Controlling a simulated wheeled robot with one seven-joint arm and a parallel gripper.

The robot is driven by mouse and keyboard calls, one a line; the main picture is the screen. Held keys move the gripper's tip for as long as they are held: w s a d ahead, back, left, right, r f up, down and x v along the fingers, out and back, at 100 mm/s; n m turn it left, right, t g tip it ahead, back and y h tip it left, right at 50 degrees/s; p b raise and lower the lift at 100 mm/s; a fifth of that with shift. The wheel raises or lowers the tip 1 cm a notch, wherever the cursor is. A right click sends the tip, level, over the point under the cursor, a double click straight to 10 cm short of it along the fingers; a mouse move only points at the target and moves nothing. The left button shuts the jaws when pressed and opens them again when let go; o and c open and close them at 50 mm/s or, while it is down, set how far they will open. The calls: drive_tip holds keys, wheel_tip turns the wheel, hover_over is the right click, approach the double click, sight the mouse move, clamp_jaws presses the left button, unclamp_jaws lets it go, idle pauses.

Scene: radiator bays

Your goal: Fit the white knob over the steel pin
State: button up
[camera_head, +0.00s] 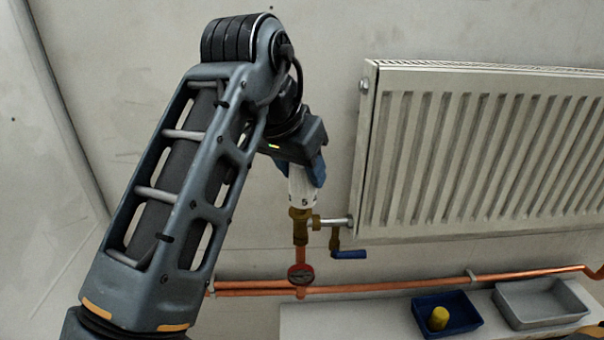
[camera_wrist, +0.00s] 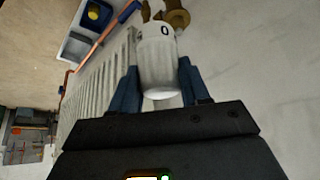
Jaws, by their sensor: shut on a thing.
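The white knob (camera_head: 302,190), marked with dark numbers, is between the blue fingers of my gripper (camera_head: 309,172), which are shut on it. It stands roughly upright directly over the brass valve (camera_head: 299,225) left of the radiator. Its lower end meets or nearly meets the valve top; I cannot tell how far down it sits. No steel pin shows; the knob hides the top of the valve. In the wrist view the knob (camera_wrist: 158,62) is between both fingers (camera_wrist: 159,85), with the brass valve (camera_wrist: 177,14) beyond it.
The white radiator (camera_head: 480,150) is close on the right. A blue-handled lever (camera_head: 349,254) sticks out below the valve. A red round fitting (camera_head: 300,273) and copper pipes (camera_head: 400,284) run below. A blue tray (camera_head: 462,322) with a yellow piece (camera_head: 438,318) and a grey tray (camera_head: 545,309) sit lower right.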

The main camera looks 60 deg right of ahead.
drive_tip(key=w+d, duration=0.1)
drive_tip(key=w+d+f+b, duration=0.1)
drive_tip(key=d, duration=0.1)
drive_tip(key=w+d+f, duration=0.1)
drive_tip(key=shift+w+d+f+b, duration=0.1)
drive_tip(key=shift+w+d+b, duration=0.15)
drive_tip(key=shift+b, duration=0.1)
drive_tip(key=shift+w+d+f, duration=0.1)
drive_tip(key=shift+d+f, duration=0.05)
drive_tip(key=shift+f, duration=0.15)
drive_tip(key=shift+f+b, duration=0.45)
drive_tip(key=shift+a, duration=0.2)
drive_tip(key=shift+f+b, duration=0.5)
drive_tip(key=shift+f, duration=0.95)
idle(1.1)
